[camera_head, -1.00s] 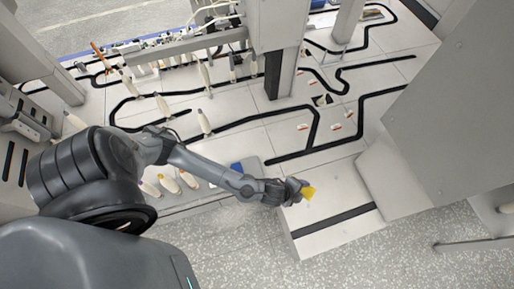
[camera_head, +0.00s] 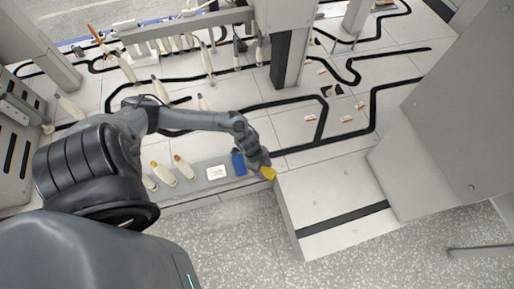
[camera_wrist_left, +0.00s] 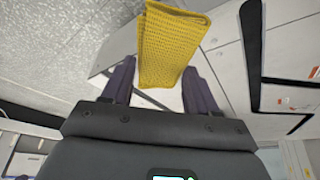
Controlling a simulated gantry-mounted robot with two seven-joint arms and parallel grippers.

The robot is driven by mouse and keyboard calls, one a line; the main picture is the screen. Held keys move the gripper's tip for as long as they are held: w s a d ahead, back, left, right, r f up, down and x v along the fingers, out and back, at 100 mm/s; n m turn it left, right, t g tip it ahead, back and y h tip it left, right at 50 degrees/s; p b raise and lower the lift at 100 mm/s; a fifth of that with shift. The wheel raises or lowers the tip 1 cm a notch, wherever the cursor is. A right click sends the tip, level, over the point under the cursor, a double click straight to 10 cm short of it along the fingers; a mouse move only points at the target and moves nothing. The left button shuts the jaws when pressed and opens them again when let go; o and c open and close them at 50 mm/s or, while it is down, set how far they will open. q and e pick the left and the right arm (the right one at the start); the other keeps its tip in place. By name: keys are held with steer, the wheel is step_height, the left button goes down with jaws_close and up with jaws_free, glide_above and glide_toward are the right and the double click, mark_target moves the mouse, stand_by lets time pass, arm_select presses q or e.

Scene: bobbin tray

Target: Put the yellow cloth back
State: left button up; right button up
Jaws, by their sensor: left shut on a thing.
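The yellow cloth (camera_head: 269,173) is in my left gripper (camera_head: 263,165), at the right end of the grey tray (camera_head: 200,187), just right of a blue block. In the left wrist view the folded, textured cloth (camera_wrist_left: 172,45) stands up between the two dark fingers of the left gripper (camera_wrist_left: 160,85), which are shut on it. I cannot tell whether the cloth touches the tray or the white box beside it. My right gripper is not in view.
The blue block (camera_head: 238,163), a white square piece (camera_head: 216,172) and bobbins with orange or yellow tips (camera_head: 184,167) are on the grey tray. A low white box (camera_head: 330,195) with a black stripe stands to the right. A post (camera_head: 288,60) rises behind.

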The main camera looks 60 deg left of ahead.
arm_select(q)
steer(key=a+f+b, duration=0.1)
steer(key=a, duration=0.1)
steer(key=w+a+f+b, duration=0.1)
steer(key=a+f+b, duration=0.1)
steer(key=a, duration=0.1)
steer(key=a+f+b, duration=0.1)
steer(key=a+f, duration=0.1)
steer(key=a, duration=0.1)
steer(key=shift+w+f+b, duration=0.1)
steer(key=shift+w+b, duration=0.2)
steer(key=shift+w+a+f, duration=0.1)
steer(key=shift+a+f, duration=0.15)
steer(key=shift+a, duration=0.35)
step_height(320, 180, down, 4)
steer(key=b, duration=0.3)
steer(key=shift+b, duration=0.3)
steer(key=o, duration=0.9)
steer(key=shift+o, duration=0.2)
steer(key=shift+r, duration=0.15)
